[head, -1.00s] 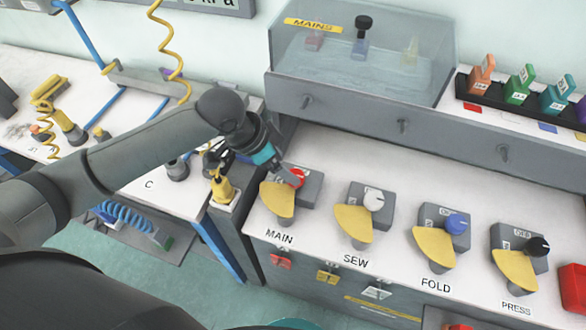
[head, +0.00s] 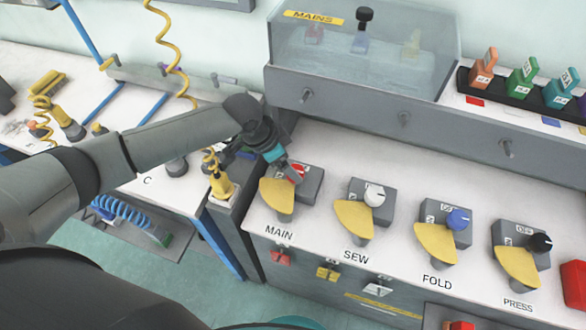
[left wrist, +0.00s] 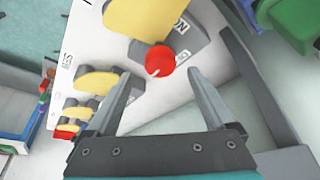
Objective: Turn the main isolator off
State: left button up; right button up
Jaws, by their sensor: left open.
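The main isolator (head: 308,185) is a grey box with a red knob (head: 297,173) and a yellow flap, labelled MAIN, at the left end of the row. My left gripper (head: 288,168) is at the red knob from above and behind in the head view. In the left wrist view, the left gripper (left wrist: 163,98) is open, and the red knob (left wrist: 160,60) lies just beyond and between its fingertips, with nothing gripped. A white mark shows on the knob, and ON lettering is beside it. Whether a finger touches the knob cannot be told. My right gripper is not in view.
Similar switches stand to the right: SEW (head: 374,195), FOLD (head: 458,219) and PRESS (head: 540,243). A clear MAINS cover (head: 400,45) stands behind on a grey ledge. A yellow-handled tool (head: 221,184) stands left of the main isolator. White bench is bare between the switches and ledge.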

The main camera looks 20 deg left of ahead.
aim_at(278, 184)
pick_arm(q)
jog(key=shift+x, duration=1.9)
grip_shut()
